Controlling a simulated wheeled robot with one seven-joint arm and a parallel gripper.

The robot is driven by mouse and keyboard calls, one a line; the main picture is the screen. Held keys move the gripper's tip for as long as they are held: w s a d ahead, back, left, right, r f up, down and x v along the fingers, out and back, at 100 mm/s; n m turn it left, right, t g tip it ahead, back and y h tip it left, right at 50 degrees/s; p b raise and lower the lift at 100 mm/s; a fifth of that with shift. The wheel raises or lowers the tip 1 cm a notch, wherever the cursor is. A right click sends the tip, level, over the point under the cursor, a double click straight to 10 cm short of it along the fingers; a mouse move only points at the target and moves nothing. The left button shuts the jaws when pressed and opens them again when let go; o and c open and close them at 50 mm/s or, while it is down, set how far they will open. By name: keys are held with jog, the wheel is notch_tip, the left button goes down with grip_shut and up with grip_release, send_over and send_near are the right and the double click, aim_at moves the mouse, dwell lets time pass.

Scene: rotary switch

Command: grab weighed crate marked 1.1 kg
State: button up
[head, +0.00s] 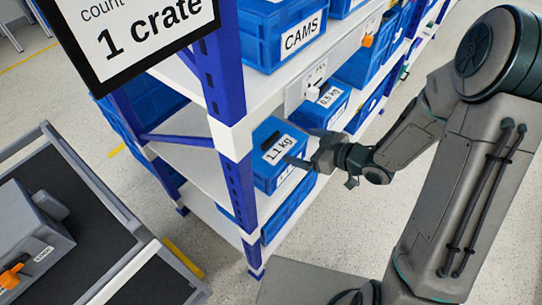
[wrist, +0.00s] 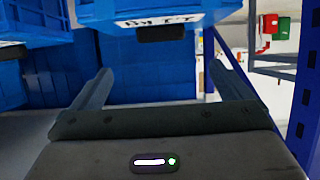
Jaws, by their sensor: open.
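The blue crate marked 1.1 kg (head: 265,172) stands on a middle shelf of the rack in the head view, its label facing up and front. My gripper (head: 305,150) is right at its front side, with the fingers reaching toward the crate. In the wrist view a blue crate with a white, upside-down label (wrist: 150,12) shows at the top, ahead of my open gripper (wrist: 160,88). A dark handle hangs under that label. The space between the two fingers is empty. I cannot tell whether a finger touches the crate.
A crate marked 0.5 kg (head: 330,97) stands beside it, farther along the rack. A crate marked CAMS (head: 285,38) is on the shelf above. A blue rack post (head: 240,185) stands left of the crate. A dark cart (head: 85,225) is at the lower left.

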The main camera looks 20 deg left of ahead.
aim_at(271, 138)
jog(key=x, duration=0.7)
jog(key=shift+w+a+f+b, duration=0.15)
jog(key=shift+a+f+b, duration=0.05)
jog(key=shift+a+b, duration=0.15)
jog(key=x, duration=0.5)
jog(key=shift+f, duration=0.15)
jog(key=c, duration=2)
jog(key=shift+c, duration=0.6)
jog(key=shift+r, duration=0.2)
